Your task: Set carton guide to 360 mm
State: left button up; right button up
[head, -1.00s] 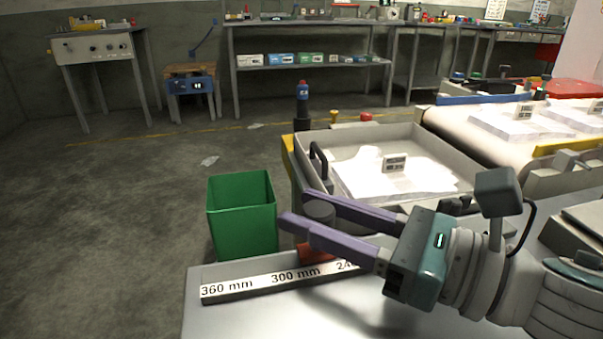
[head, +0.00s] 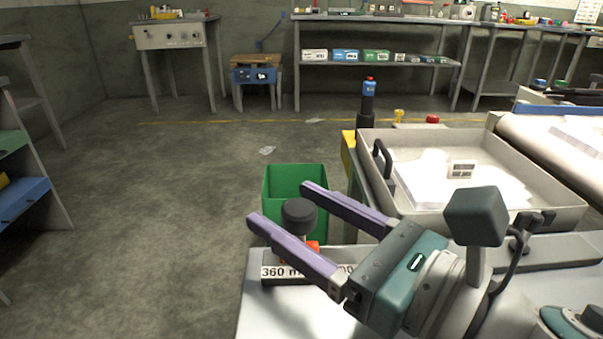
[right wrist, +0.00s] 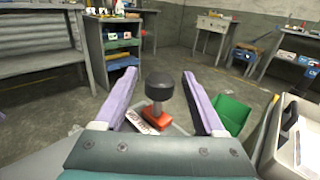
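The carton guide has a dark round knob (head: 299,211) on a red slider (head: 313,246), at a pale scale bar (head: 278,273). The 360 mm label shows at the bar's left end; my right gripper's near finger partly covers the label to its right. The red slider stands behind the bar, near the right side of the 360 mm label. My right gripper (head: 281,204) has its two purple fingers apart, one on each side of the knob. In the right wrist view the knob (right wrist: 159,86) stands between the fingers with gaps on both sides.
A green bin (head: 283,182) stands on the floor beyond the bar. A grey tray (head: 560,205) with white sheets is on the right, with a dark handle (head: 382,160) on its left side. Open floor lies to the left.

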jog(key=shift+s+d, duration=0.1)
jog(key=v, duration=0.9)
jog(key=shift+s+d, duration=0.25)
